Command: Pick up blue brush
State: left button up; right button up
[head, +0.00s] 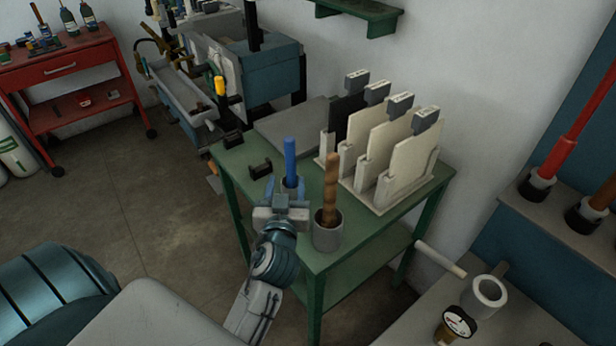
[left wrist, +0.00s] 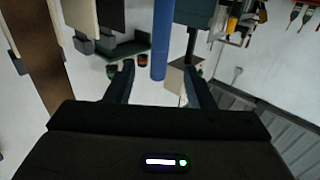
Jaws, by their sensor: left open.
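The blue brush (head: 290,160) stands upright near the left front corner of the green table (head: 318,258). Its lower end seems to sit in a small holder, mostly hidden behind my left gripper. My left gripper (head: 283,193) is open at the blue brush, low on its handle in the head view. In the left wrist view the blue brush (left wrist: 161,42) shows as a blue rod between the two open fingers (left wrist: 158,82), with space on both sides. Whether either finger touches it cannot be told. My right gripper is not in view.
A brown wooden handle (head: 331,180) stands in a grey cup (head: 327,238) just right of my left gripper. A rack of pale upright plates (head: 394,150) is behind it. Small black blocks (head: 260,169) lie left on the table. A red cart (head: 62,70) stands far left.

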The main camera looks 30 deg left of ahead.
aim_at(290, 160)
pick_arm(q)
jog(key=p+x, duration=0.1)
jog(key=x, duration=0.4)
jog(key=shift+w+a+p, duration=0.15)
jog(key=shift+a+p, duration=0.05)
jog(key=shift+p, duration=0.2)
jog(key=shift+w+a+r+p, duration=0.1)
jog(key=shift+w+r+p, duration=0.05)
jog(key=shift+w+p, duration=0.25)
jog(key=p+x, duration=0.2)
jog(key=x, duration=0.1)
jog(key=shift+w+a, duration=0.1)
jog(key=shift+w+a+f, duration=0.25)
jog(key=shift+w+f, duration=0.05)
jog(key=shift+w, duration=0.1)
jog(key=shift+d, duration=0.1)
jog(key=shift+s, duration=0.1)
jog(key=c, duration=0.4)
grip_shut()
